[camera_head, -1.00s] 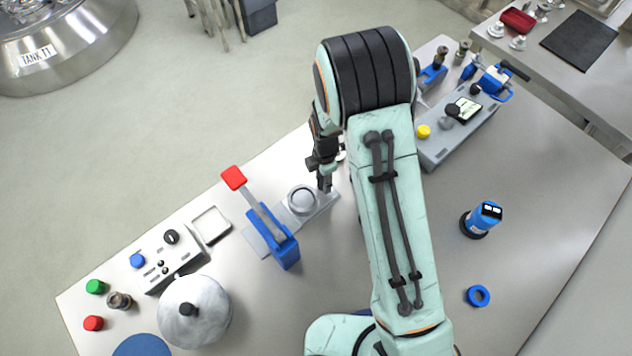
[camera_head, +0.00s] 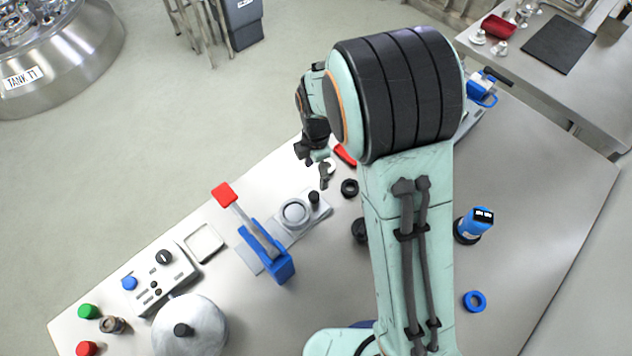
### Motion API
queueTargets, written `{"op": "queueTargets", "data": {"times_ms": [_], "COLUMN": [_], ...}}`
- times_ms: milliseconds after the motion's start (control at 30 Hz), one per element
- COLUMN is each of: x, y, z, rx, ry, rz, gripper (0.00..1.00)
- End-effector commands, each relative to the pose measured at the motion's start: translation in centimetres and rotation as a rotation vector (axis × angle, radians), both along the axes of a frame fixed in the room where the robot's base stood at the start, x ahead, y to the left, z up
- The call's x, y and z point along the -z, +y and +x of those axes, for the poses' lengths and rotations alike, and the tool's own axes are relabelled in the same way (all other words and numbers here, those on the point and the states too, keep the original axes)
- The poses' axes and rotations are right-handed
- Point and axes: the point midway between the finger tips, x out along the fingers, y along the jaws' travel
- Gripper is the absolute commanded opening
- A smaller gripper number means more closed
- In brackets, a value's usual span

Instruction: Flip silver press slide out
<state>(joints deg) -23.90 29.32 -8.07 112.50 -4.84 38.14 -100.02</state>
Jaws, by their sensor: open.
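The press has a blue body (camera_head: 268,256) and a raised grey lever with a red grip (camera_head: 224,194). A silver slide plate (camera_head: 318,221) lies beside the blue body, on its upper right side. It carries a round silver ring (camera_head: 295,213) and a small upright black knob (camera_head: 314,198). My gripper (camera_head: 316,171) is open and empty, above and behind the knob, apart from it. My arm hides part of the gripper's wrist and the table to the right. How far the slide stands out of the press is hard to tell.
A grey control box (camera_head: 160,280), a square white tray (camera_head: 204,243) and a lidded silver pot (camera_head: 190,325) stand left. A black ring (camera_head: 349,188) lies right of the slide. A blue device (camera_head: 473,225) and a blue ring (camera_head: 474,301) are right of my arm.

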Motion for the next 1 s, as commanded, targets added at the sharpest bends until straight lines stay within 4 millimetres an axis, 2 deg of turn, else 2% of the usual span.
{"op": "queueTargets", "data": {"times_ms": [100, 233, 767, 867, 933, 1000], "x": [-2.1, -3.2, -3.4, -3.6, -5.1, -8.0], "y": [0.0, 0.0, 0.0, -0.5, -1.3, -2.6], "z": [0.1, 0.0, 0.0, 0.2, 0.9, 1.6], "rx": [0.0, 0.0, 0.0, 0.016, 0.044, 0.084], "ry": [-0.004, -0.001, 0.001, -0.004, -0.044, -0.113], "rz": [0.001, 0.0, 0.0, 0.001, 0.018, 0.049], "gripper": [0.53, 0.53, 0.53, 0.53, 0.53, 0.53]}}
